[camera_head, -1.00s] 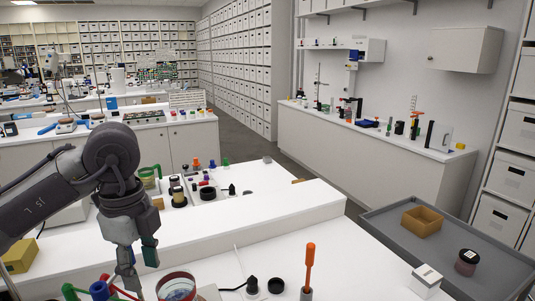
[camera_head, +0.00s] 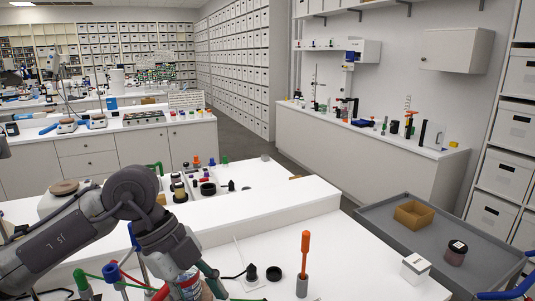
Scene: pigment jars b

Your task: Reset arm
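My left arm comes in from the left and bends down at its grey elbow. My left gripper (camera_head: 205,283) points down at the bottom edge, with a dark green finger showing on its right side. A clear jar with a red rim (camera_head: 188,288) is right by the fingers, partly hidden by them and cut off by the picture edge. I cannot tell whether the fingers touch or hold it. My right gripper is not in view.
On the white bench stand an orange-handled tool (camera_head: 305,250) in a grey holder, a black lid (camera_head: 273,273) and a white box (camera_head: 415,267). A grey tray (camera_head: 375,220) holds a tan box (camera_head: 413,214) and a dark jar (camera_head: 456,253). Blue curved pieces show at the lower right.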

